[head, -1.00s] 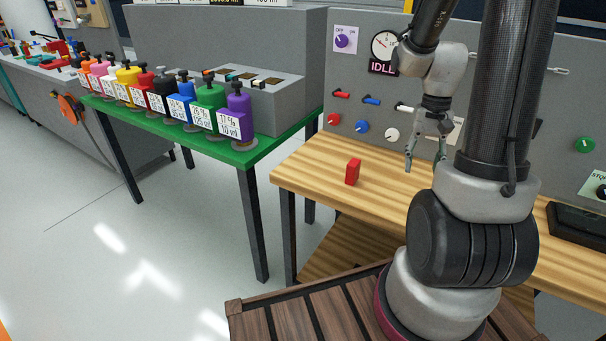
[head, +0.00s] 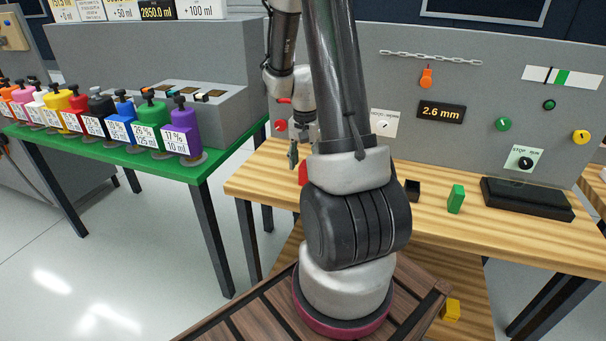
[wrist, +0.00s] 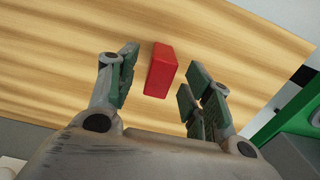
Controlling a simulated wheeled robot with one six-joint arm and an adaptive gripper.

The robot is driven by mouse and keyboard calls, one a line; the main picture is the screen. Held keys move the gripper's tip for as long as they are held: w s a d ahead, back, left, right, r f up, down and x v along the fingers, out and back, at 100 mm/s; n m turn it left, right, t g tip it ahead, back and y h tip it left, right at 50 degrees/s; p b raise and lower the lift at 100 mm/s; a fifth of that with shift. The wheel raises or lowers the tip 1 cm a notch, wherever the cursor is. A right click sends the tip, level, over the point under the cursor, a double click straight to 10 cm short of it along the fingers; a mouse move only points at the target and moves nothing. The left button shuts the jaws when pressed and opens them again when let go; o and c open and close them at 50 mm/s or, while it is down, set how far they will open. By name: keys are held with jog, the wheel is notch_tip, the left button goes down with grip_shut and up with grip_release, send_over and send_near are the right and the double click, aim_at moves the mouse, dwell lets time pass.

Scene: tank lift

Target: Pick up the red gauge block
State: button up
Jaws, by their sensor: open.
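The red gauge block (wrist: 160,70) stands on the wooden table. In the head view, only a bit of the red block (head: 303,173) shows; my own arm hides the rest. My gripper (head: 294,156) is open there, just up and left of the visible bit of block.
On the wooden table (head: 530,237) to the right stand a black block (head: 412,190), a green block (head: 456,199) and a flat black tray (head: 525,198). A grey panel (head: 470,130) rises behind. A green table (head: 200,170) with several colored bottles is at left.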

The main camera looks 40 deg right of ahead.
aim_at(305, 174)
notch_tip(305, 174, down, 5)
jog(key=shift+w+d+f, duration=0.1)
jog(key=shift+w+d, duration=0.05)
grip_shut()
